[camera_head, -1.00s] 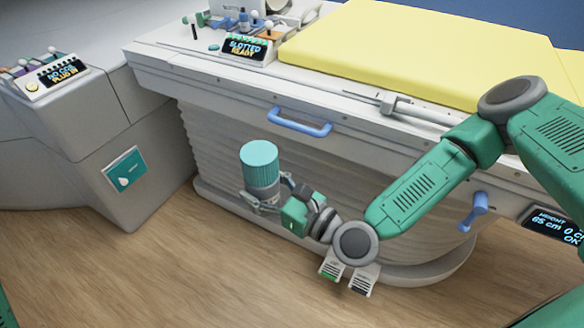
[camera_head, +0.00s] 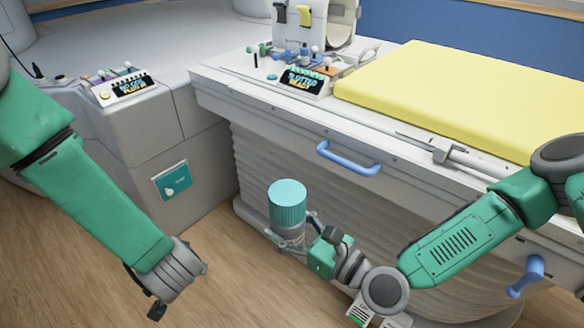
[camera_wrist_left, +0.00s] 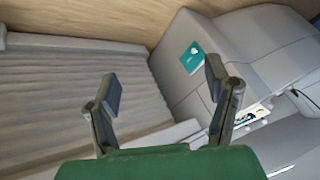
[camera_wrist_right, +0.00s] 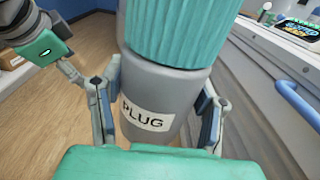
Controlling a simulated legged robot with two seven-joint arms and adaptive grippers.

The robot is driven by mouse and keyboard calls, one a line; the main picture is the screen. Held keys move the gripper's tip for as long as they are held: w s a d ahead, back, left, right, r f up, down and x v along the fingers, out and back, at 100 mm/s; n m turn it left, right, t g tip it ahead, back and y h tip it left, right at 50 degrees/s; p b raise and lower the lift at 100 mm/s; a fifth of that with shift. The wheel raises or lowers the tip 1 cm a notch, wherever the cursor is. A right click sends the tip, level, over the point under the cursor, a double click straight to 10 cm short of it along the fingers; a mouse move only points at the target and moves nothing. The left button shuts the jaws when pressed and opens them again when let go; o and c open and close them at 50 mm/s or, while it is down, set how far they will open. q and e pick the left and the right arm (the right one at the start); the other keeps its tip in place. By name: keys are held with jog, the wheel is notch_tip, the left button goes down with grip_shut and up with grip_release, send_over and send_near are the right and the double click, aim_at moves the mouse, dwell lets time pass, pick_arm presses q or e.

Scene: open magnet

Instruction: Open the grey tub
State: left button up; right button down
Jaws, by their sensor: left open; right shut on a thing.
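The grey tub (camera_head: 289,234) has a ribbed teal lid (camera_head: 287,195) on top and stands upright in my right gripper (camera_head: 290,245), in front of the table base. In the right wrist view the grey tub (camera_wrist_right: 158,90) carries a white "PLUG" label, and the teal lid (camera_wrist_right: 168,30) sits on it. The right gripper's fingers (camera_wrist_right: 157,115) press on both sides of the grey body, below the lid. My left arm hangs at the left of the head view, its fingers mostly out of sight there. In the left wrist view the left gripper (camera_wrist_left: 160,95) is open and empty.
The patient table with a yellow mattress (camera_head: 460,95) stands behind the tub, with a blue handle (camera_head: 348,158) on its side. A grey cabinet with a teal sign (camera_head: 172,181) is at the left. Wooden floor (camera_head: 230,285) is free between the arms.

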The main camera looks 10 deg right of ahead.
pick_arm(q)
jog(key=w+d+r, duration=0.5)
jog(key=r, duration=0.2)
jog(key=m+g+h, duration=0.3)
jog(key=g, duration=0.4)
send_near(293, 195)
jog(key=f, duration=0.5)
jog(key=shift+w+d+f, duration=0.15)
jog(key=shift+w+f, duration=0.2)
jog(key=shift+w, duration=0.05)
jog(key=shift+f, duration=3.9)
